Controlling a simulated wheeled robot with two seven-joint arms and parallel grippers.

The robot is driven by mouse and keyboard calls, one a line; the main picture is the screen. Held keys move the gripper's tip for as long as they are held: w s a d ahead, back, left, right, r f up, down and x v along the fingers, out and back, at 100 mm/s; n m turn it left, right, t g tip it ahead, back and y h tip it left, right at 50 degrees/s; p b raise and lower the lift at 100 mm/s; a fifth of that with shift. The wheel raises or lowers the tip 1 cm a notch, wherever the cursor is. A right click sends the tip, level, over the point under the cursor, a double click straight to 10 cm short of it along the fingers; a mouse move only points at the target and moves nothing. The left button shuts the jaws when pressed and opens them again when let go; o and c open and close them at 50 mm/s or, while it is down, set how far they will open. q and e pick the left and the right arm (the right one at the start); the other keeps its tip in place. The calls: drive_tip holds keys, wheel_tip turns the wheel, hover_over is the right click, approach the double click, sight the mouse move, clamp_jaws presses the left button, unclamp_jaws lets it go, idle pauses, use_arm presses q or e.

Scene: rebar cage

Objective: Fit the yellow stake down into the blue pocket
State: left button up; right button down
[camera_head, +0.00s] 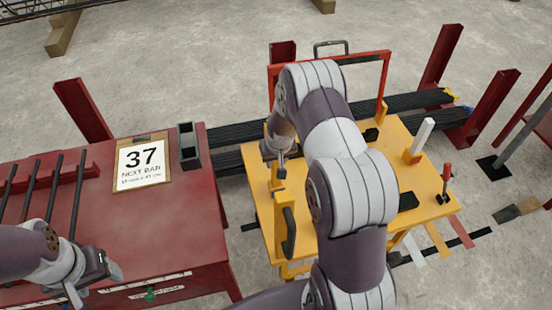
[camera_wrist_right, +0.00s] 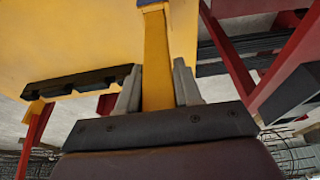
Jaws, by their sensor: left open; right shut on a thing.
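My right gripper (camera_head: 281,168) is over the left part of the yellow table (camera_head: 258,196). In the wrist view, its two grey fingers (camera_wrist_right: 157,88) are shut on the yellow stake (camera_wrist_right: 157,60), which runs up between them. In the head view a short yellow piece (camera_head: 280,188) shows just below this gripper; I cannot tell whether it is the held stake. My left gripper (camera_head: 92,285) is open and empty at the lower left, by the red bench.
Dark rebar bundles (camera_head: 415,103) run behind. The red bench (camera_head: 200,245) holds a "37" sign (camera_head: 142,164).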

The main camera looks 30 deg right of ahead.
drive_tip(key=shift+f, duration=0.15)
drive_tip(key=c, duration=0.7)
unclamp_jaws()
drive_tip(key=v, duration=1.2)
drive_tip(key=shift+r, duration=0.35)
